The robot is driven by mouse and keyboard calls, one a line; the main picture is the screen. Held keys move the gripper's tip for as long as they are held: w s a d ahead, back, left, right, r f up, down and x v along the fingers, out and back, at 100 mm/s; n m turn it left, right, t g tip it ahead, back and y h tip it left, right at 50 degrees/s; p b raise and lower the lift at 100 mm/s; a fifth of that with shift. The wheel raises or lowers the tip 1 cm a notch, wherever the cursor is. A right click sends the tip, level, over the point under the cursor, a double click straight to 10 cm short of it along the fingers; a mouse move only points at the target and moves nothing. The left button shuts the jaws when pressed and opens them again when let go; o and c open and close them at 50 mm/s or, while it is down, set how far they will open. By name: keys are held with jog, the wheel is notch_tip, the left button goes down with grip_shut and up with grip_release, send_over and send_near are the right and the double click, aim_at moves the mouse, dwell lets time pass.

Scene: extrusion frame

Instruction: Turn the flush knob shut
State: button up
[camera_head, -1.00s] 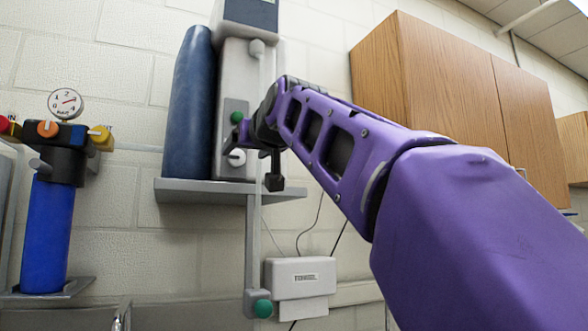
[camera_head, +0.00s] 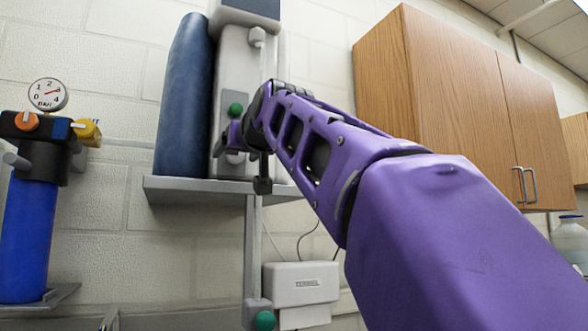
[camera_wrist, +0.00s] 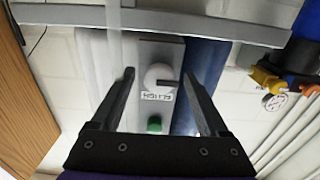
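The flush knob (camera_wrist: 159,76) is a white round knob with a dark pointer bar, on a grey panel in the wrist view. Its label (camera_wrist: 156,97) reads FLUSH and appears upside down. My gripper (camera_wrist: 160,72) is open, with one finger on each side of the knob in the picture. I see no contact, and the depth between fingertips and knob is hard to judge. In the head view my gripper (camera_head: 234,137) is in front of the grey panel and covers most of the white knob (camera_head: 236,158).
A green knob (camera_wrist: 154,124) is close to the flush knob on the same panel. A dark blue cylinder (camera_head: 183,105) stands beside the unit on a grey shelf (camera_head: 170,187). A blue filter with a gauge (camera_head: 48,94) is at left. Wooden cabinets (camera_head: 455,100) hang at right.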

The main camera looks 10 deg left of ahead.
grip_shut()
jog(key=shift+m, duration=0.4)
jog(key=m, duration=0.3)
jog(key=shift+m, duration=0.4)
jog(key=m, duration=0.9)
jog(key=shift+r+p, duration=0.1)
jog(key=shift+p, duration=0.3)
jog(key=m, duration=0.4)
jog(key=shift+a+m, duration=0.1)
jog(key=shift+m, duration=0.3)
